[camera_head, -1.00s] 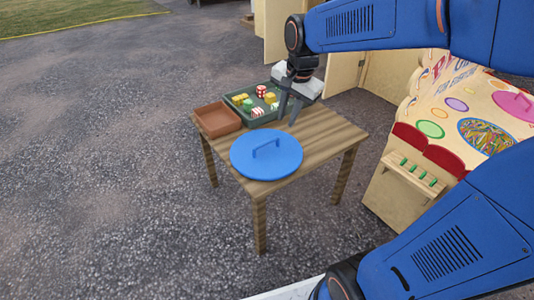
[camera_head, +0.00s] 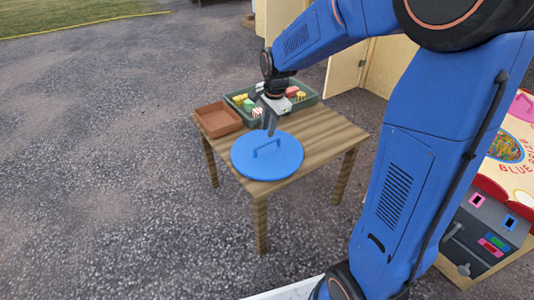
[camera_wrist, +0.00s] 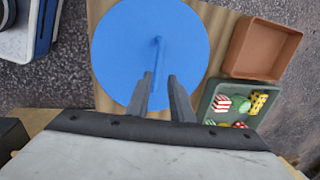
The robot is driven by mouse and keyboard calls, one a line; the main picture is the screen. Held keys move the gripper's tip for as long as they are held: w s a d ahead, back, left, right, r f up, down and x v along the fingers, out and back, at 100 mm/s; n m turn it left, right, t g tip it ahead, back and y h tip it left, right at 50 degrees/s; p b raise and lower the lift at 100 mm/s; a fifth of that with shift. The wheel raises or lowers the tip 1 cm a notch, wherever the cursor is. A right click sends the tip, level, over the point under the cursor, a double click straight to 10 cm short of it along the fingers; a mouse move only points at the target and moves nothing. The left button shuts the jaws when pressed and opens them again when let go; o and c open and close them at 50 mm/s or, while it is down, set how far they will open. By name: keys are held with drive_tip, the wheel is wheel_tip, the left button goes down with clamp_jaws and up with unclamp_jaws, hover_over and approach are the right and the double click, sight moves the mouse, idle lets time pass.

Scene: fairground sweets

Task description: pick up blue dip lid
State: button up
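The blue dip lid (camera_head: 248,165) lies flat on a small wooden table, a round disc with a raised bar handle (camera_head: 266,147) across its middle. My gripper (camera_head: 270,126) points down just above the lid's far edge, close to the handle. In the wrist view the lid (camera_wrist: 120,50) fills the upper middle, with the handle (camera_wrist: 157,60) running up and down the picture. My gripper (camera_wrist: 163,95) shows there with its fingers apart, and the handle's near end appears between or just beyond the tips. Nothing is held. Contact cannot be told.
A brown tray (camera_head: 202,111) and a green tray (camera_head: 313,98) with several colourful small blocks stand at the back of the table (camera_head: 325,140). In the wrist view, the brown tray (camera_wrist: 230,60) and green tray (camera_wrist: 204,108) lie right of the lid. A painted fair stall (camera_head: 510,185) stands at right.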

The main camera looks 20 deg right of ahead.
sight(266, 143)
drive_tip(key=shift+w+a+f, duration=0.1)
drive_tip(key=shift+w+f, duration=0.1)
drive_tip(key=shift+f, duration=1.35)
drive_tip(key=shift+w+a+f, duration=0.1)
drive_tip(key=shift+w+f, duration=0.15)
drive_tip(key=shift+f, duration=1.25)
drive_tip(key=shift+w+a+f, duration=0.1)
drive_tip(key=shift+w+f, duration=0.1)
drive_tip(key=shift+f, duration=1.35)
clamp_jaws()
